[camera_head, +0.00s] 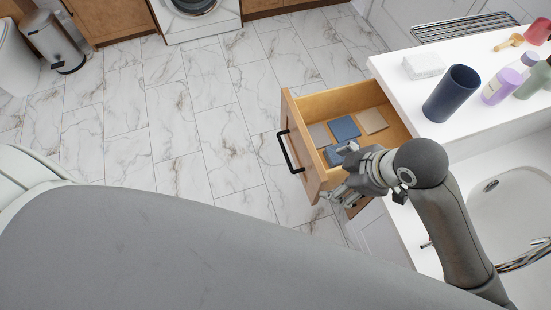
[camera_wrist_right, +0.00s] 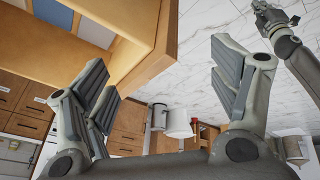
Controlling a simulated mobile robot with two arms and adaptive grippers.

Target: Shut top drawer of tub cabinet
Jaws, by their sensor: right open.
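The top drawer (camera_head: 303,165) of the tub cabinet is pulled out. Its wooden front carries a black bar handle (camera_head: 286,152), and folded blue, grey and beige cloths (camera_head: 344,128) lie inside. My right gripper (camera_head: 340,188) is at the drawer's near side, close to the near end of its front. In the right wrist view, the open fingers (camera_wrist_right: 162,68) are spread with nothing held, and the drawer's wooden corner (camera_wrist_right: 150,55) shows at the left finger. I cannot tell whether they touch. My left gripper (camera_wrist_right: 268,18) shows small at the top right of that view; its jaw state is unclear.
The white counter (camera_head: 400,78) above the drawer holds a dark blue cup (camera_head: 452,94), a folded white cloth (camera_head: 424,65) and bottles (camera_head: 502,86). A sink (camera_head: 510,205) is at the right. The marble floor (camera_head: 190,120) left of the drawer is clear.

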